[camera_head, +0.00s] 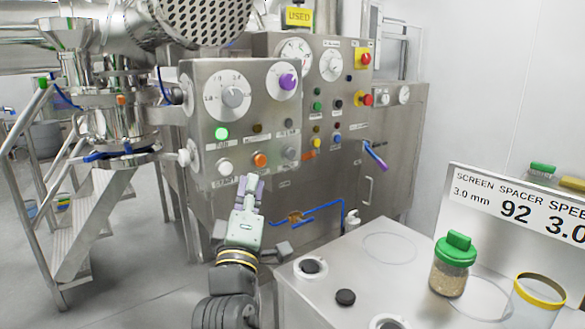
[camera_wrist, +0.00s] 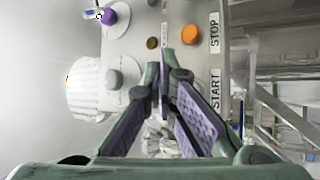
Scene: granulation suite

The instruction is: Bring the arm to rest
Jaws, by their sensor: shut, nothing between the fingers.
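My arm reaches up from the bottom of the head view toward the front of the steel control cabinet (camera_head: 200,130). My gripper (camera_head: 249,182) is shut and empty, with its fingertips just below the lower row of buttons. In the wrist view my gripper (camera_wrist: 165,78) shows its purple finger pads angled inward, with the panel beyond the tips. An orange button (camera_wrist: 190,35) and an olive button (camera_wrist: 152,43) lie past the fingertips. Labels reading START and STOP run along the panel edge. I cannot tell whether the fingertips touch the panel.
A green lamp (camera_head: 221,133) is lit on the cabinet. To the right, a steel bench (camera_head: 340,275) carries a green-lidded jar (camera_head: 452,265), a black cap (camera_head: 345,297) and a yellow-rimmed container (camera_head: 538,295). Metal steps (camera_head: 85,225) stand at the left. Open floor lies at lower left.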

